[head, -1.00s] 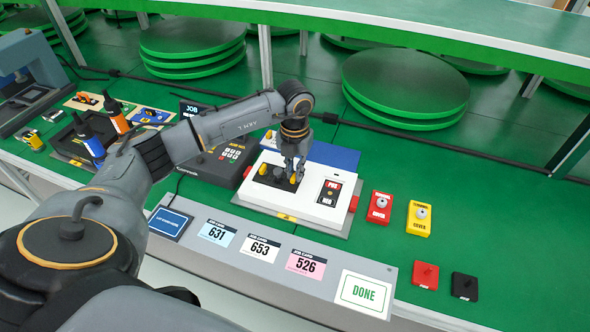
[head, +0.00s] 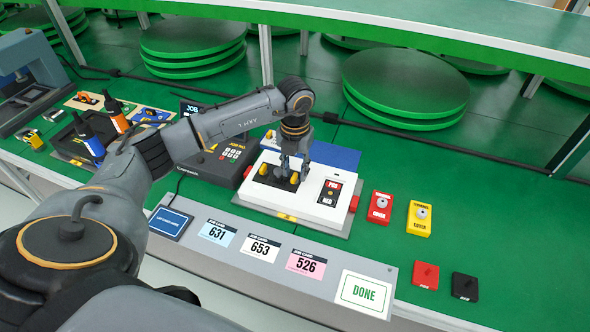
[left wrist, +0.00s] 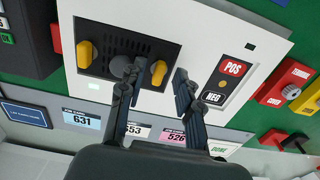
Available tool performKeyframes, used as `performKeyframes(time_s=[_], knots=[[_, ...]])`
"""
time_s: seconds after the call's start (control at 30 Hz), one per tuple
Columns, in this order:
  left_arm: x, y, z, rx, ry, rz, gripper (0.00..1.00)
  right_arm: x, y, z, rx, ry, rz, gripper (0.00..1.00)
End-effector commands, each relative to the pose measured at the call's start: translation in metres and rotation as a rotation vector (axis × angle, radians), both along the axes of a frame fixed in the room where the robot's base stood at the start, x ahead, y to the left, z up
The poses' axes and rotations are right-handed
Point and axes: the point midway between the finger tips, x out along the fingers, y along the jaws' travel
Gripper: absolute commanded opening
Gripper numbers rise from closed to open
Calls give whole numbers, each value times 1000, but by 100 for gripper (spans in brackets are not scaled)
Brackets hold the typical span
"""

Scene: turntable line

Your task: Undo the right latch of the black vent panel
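The black vent panel (head: 280,183) is set in the white unit; it also shows in the left wrist view (left wrist: 120,70). Its left yellow latch (left wrist: 83,54) and its right yellow latch (left wrist: 158,72) stand at either side, with a dark round knob (left wrist: 122,66) between them. My left gripper (left wrist: 154,88) points down over the right part of the panel. Its fingers are apart, and the right latch shows between and just beyond the tips. I see no clear contact. The left finger partly covers the knob. My right gripper is out of view.
A POS/NEG block (head: 330,193) sits right of the panel on the unit. Red (head: 380,207) and yellow (head: 419,219) terminal covers lie farther right. A keypad box (head: 222,160) stands left. Job cards and a DONE pad (head: 363,294) are along the front.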

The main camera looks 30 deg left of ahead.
Motion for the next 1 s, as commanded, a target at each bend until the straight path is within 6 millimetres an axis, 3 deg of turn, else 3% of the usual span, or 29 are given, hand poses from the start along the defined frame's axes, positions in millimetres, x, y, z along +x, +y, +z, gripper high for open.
performKeyframes(time_s=[0.5, 0.7, 1.0], knots=[[1, 0, 98, 0, -4, 0, 34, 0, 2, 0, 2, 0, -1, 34], [0, 0, 112, -1, -2, 0, 34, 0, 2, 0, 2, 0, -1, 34], [0, 0, 113, -1, -1, 0, 34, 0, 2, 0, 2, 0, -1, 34]])
